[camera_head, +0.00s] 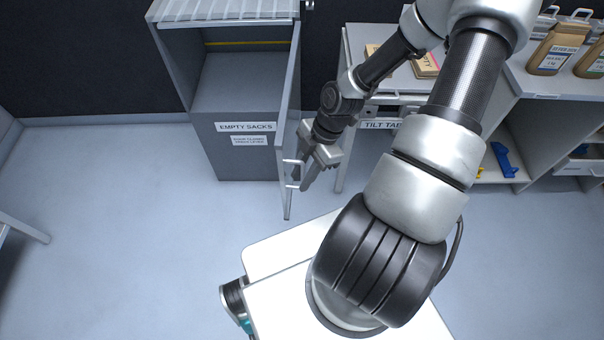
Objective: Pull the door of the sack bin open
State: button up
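The sack bin (222,160) is a grey cabinet at the upper left with an "EMPTY SACKS" label on its front. Its door (287,125) stands swung out from the bin's right side, seen almost edge-on, with the bin's inside in view. A pale bar handle (291,163) sits on the door, low and towards its near end. My gripper (304,184) is at this handle, on the door's right side, pointing down and left. Its fingers overlap the handle in the picture, and I cannot tell whether they are closed on it.
A bench (350,60) with a "TILT TAB..." label stands close to the right of the door. The floor (130,220) left of and in front of the bin is clear.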

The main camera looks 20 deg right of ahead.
jog(key=p+v, duration=0.4)
jog(key=v, duration=1.3)
jog(key=shift+r+p, duration=0.2)
jog(key=shift+p, duration=0.1)
jog(key=shift+d, duration=0.1)
